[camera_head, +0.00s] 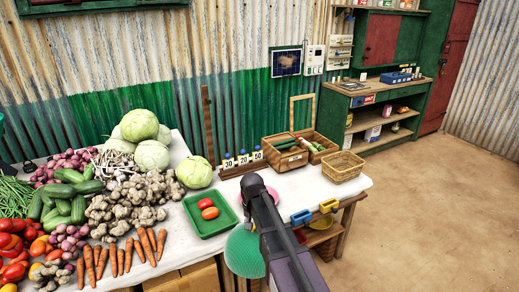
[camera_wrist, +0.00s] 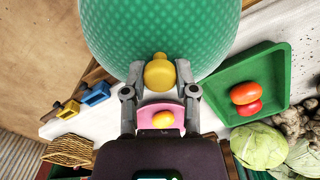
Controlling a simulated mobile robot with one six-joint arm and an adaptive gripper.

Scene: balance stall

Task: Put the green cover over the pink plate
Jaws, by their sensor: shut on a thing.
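The green cover (camera_wrist: 160,25) is a dotted dome with a yellow knob (camera_wrist: 158,72). My gripper (camera_wrist: 158,76) is shut on the knob. In the head view the cover (camera_head: 243,252) is at the table's front edge, left of my arm, and part of it is hidden. The pink plate (camera_wrist: 146,113) carries a small yellow item (camera_wrist: 162,119) and shows between my fingers in the wrist view, apart from the cover. In the head view the plate (camera_head: 273,192) is mostly hidden behind my arm.
A green tray (camera_head: 191,226) with two red tomatoes lies left of the plate. Wicker baskets (camera_head: 343,167) stand behind and to the right. Blue and yellow scoop-like items (camera_head: 301,217) sit at the front edge. Vegetables (camera_head: 110,200) fill the left of the table.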

